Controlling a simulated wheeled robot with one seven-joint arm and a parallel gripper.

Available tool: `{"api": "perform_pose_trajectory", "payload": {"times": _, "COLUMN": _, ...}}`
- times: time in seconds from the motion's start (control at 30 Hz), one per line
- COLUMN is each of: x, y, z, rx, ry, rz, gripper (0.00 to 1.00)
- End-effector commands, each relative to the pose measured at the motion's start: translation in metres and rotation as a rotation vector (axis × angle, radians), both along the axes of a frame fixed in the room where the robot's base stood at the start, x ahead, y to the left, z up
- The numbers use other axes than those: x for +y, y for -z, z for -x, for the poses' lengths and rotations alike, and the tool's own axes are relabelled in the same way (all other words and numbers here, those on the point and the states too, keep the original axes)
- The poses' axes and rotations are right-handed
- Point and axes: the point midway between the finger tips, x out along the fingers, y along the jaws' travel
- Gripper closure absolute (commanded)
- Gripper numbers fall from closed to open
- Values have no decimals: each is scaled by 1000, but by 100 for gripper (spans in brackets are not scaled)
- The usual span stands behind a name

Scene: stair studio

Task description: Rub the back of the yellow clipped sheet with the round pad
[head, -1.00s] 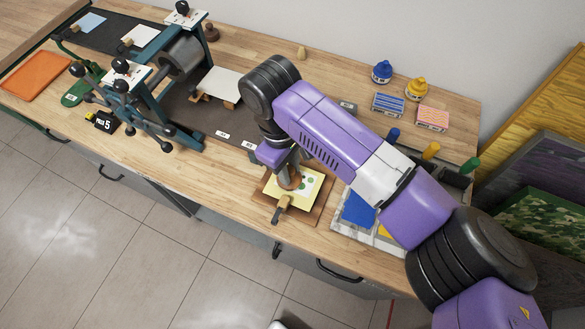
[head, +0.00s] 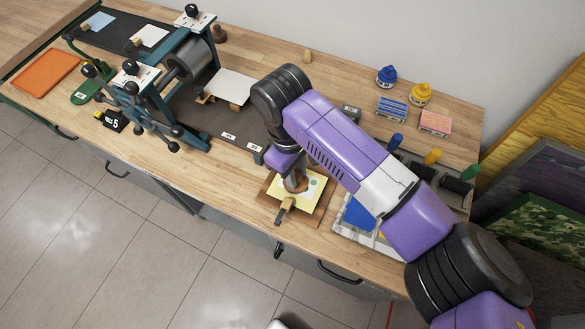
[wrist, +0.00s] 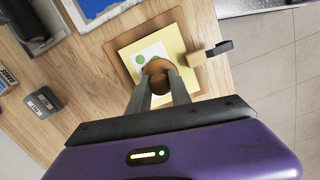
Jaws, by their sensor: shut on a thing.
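The yellow sheet (head: 312,198) lies on a brown wooden board (head: 318,213) near the bench's front edge. A clip (head: 284,211) with a wooden block and dark handle sits at its front edge. A paler sheet with green dots lies on the yellow one; it shows clearly in the wrist view (wrist: 142,46). My gripper (wrist: 160,76) is shut on the round brown pad (wrist: 157,67), which is over the sheets. My fingers and arm hide part of the pad and sheet in the head view (head: 295,184). I cannot tell whether the pad touches the paper.
A printing press (head: 165,75) stands to the left on a dark bed. An ink tray with blue (head: 358,214) lies just right of the board. Rollers with coloured handles (head: 432,157), ink pots (head: 386,76) and printing blocks (head: 391,108) stand behind at right.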

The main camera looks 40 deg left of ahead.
Motion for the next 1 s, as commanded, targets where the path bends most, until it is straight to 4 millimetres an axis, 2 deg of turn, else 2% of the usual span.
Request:
{"api": "perform_pose_trajectory", "payload": {"times": 0.3, "x": -16, "y": 0, "z": -4, "rx": 1, "ry": 1, "rz": 0, "gripper": 100}}
{"api": "perform_pose_trajectory", "payload": {"times": 1.0, "x": -37, "y": 3, "z": -8, "rx": 1, "ry": 0, "rz": 2, "gripper": 100}}
